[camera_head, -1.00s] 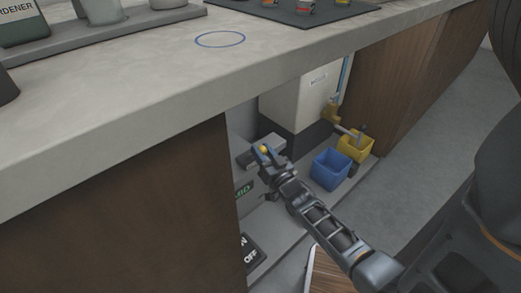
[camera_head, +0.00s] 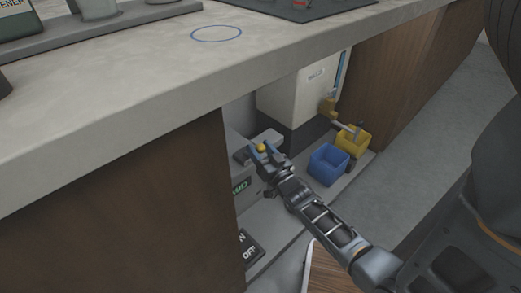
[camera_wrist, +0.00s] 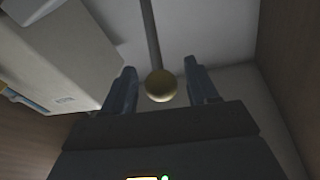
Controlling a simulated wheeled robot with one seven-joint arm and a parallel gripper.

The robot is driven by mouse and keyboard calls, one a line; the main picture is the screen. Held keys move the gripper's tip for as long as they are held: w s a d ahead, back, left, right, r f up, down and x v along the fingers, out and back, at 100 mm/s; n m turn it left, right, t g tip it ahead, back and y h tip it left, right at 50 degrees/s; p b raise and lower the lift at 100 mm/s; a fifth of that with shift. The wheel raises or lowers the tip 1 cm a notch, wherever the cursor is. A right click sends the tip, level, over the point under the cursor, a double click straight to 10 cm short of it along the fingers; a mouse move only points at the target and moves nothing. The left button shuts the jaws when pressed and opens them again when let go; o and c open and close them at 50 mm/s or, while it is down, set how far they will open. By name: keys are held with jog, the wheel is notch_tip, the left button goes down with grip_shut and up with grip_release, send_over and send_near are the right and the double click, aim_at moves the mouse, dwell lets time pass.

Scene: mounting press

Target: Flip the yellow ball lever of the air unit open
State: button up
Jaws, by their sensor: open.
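In the wrist view the ball (camera_wrist: 160,86) sits between my two open fingers, with a gap on each side. A dark rod (camera_wrist: 149,30) runs from the ball toward the top of that view. My gripper (camera_head: 263,153) is open around the ball; whether a finger touches it I cannot tell. The grey block (camera_head: 257,141) of the air unit is behind the ball, partly hidden by my gripper.
The stone counter (camera_head: 120,115) overhangs the recess. A black ON/OFF plate (camera_head: 249,248) is at lower left. A wooden panel (camera_head: 130,215) closes the left side.

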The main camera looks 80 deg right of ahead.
jog(key=p+v, duration=0.2)
jog(key=v, duration=0.5)
jog(key=shift+s+a, duration=0.25)
jog(key=shift+s, duration=0.05)
jog(key=shift+f, duration=0.15)
